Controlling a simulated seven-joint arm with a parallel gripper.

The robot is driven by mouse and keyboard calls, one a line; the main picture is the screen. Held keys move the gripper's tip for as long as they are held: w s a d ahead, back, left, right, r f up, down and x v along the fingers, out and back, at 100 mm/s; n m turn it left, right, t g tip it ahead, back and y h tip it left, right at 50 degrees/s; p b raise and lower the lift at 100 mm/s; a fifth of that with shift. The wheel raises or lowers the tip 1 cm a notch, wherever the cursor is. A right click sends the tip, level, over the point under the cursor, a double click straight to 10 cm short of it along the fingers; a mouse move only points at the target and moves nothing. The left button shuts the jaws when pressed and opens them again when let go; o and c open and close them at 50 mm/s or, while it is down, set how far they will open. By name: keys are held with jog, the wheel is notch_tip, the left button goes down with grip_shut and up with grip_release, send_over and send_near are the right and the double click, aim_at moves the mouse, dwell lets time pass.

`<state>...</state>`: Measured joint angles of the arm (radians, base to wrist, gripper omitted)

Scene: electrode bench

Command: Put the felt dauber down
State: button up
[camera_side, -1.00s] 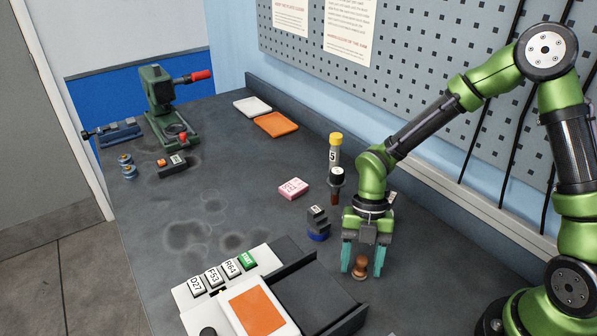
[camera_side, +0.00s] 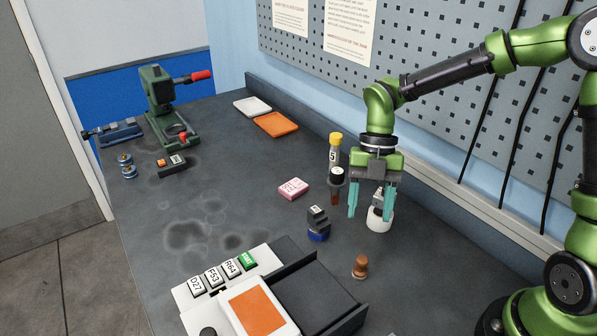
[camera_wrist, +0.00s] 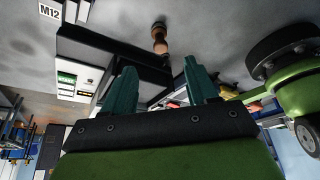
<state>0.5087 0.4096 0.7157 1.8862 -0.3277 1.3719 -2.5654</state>
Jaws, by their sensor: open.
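The felt dauber (camera_side: 360,267), taken to be the brown wooden knob-shaped piece, stands upright on the dark bench, right of the grey-and-white device. It also shows in the wrist view (camera_wrist: 160,40), beyond my fingertips. My gripper (camera_side: 370,213) is open, its two teal fingers apart and pointing down, with nothing held between them. It is apart from the dauber, farther back and higher in the side view. The dauber's lower end is too small to make out.
A round white holder (camera_side: 379,223) is behind my fingers. A block on a blue base (camera_side: 318,225), a pink block (camera_side: 293,188) and the device (camera_side: 182,296) are nearby.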

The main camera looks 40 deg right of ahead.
jog(key=s+d+r+m+t, duration=0.2)
jog(key=s+r+m+t, duration=0.3)
jog(key=m, duration=1)
jog(key=s+d+r+m+t+h, duration=0.1)
jog(key=s+d+r+m+t, duration=0.2)
jog(key=m, duration=1.3)
notch_tip(320, 180, up, 4)
jog(key=shift+s+r+t, duration=0.15)
jog(key=shift+s+t, duration=0.85)
jog(key=shift+t, duration=0.2)
jog(key=shift+d, duration=0.1)
